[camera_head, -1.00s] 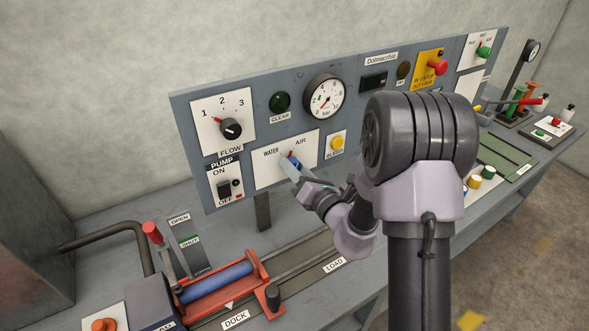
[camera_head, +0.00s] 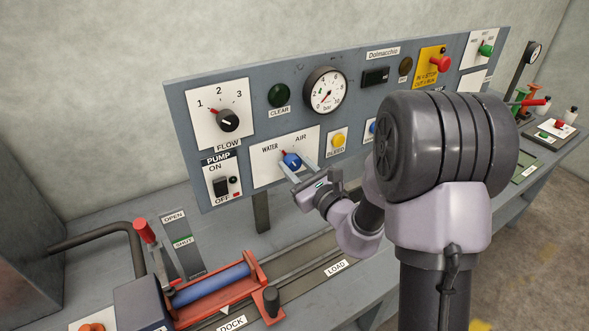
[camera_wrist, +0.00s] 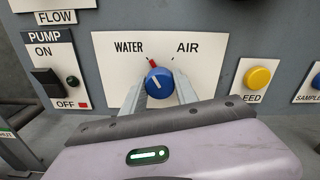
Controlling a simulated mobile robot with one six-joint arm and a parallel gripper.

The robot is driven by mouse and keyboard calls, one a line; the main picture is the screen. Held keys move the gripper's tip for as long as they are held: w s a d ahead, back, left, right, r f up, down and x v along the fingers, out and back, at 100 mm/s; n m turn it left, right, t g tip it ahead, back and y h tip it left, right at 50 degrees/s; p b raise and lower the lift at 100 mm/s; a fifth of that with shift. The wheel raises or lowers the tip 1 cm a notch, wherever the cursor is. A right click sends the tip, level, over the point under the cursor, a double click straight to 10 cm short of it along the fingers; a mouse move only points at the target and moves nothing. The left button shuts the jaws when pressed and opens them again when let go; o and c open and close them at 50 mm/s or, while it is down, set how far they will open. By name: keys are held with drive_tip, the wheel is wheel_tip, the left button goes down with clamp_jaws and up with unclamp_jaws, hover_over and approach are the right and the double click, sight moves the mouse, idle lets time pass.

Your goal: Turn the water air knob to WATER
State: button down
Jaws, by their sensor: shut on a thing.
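The water air knob (camera_head: 291,161) is a blue round knob with a red pointer on a white plate (camera_head: 265,176) marked WATER and AIR. It also shows in the wrist view (camera_wrist: 160,83), where its red pointer leans up and left to the WATER side. The AIR label (camera_wrist: 187,48) is to the right of the pointer. My gripper (camera_head: 297,168) is at the panel, with one finger on each side of the knob. In the wrist view my gripper (camera_wrist: 160,91) is shut on the knob; the knob's lower edge is partly hidden.
The yellow button (camera_head: 338,141) is close to the right of the knob plate. The pump switch (camera_head: 221,185) is to the left and the flow knob (camera_head: 228,121) above left. A red cradle with a blue cylinder (camera_head: 212,284) lies on the bench below.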

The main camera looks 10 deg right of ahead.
drive_tip(key=shift+n, duration=0.5)
drive_tip(key=shift+b, duration=0.3)
drive_tip(key=c, duration=0.9)
unclamp_jaws()
drive_tip(key=shift+c, duration=0.2)
drive_tip(key=shift+d, duration=0.1)
